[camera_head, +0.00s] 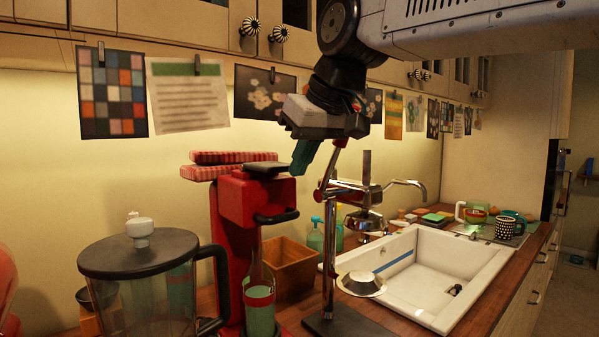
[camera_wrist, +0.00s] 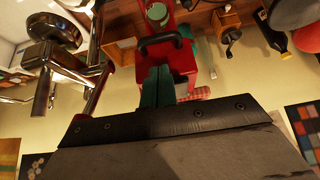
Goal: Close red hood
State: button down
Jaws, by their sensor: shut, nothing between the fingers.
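A red machine (camera_head: 258,203) with a red box-like head and a black curved handle (camera_head: 276,216) stands on the counter left of the middle. A flat black plate (camera_head: 266,168) lies on its top. Two red checkered slabs (camera_head: 233,163) sit behind it; I cannot tell which part is the hood. My gripper (camera_head: 302,160), with green fingers, is shut and empty, just above and right of the red head. The wrist view shows the fingers (camera_wrist: 157,86) in front of the red machine (camera_wrist: 182,58) and its black handle (camera_wrist: 160,40). I cannot tell whether they touch it.
A green-filled bottle (camera_head: 259,308) stands under the red head. A black-lidded clear jug (camera_head: 138,275) is at front left. A metal lever stand (camera_head: 328,250) rises close at right, near my gripper. A wooden box (camera_head: 289,265) and white sink (camera_head: 425,274) lie beyond.

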aim_at(285, 216)
jog(key=x, duration=0.8)
jog(key=shift+a, duration=0.15)
jog(key=shift+f, duration=0.1)
notch_tip(285, 216, down, 7)
jog(key=shift+r, duration=0.35)
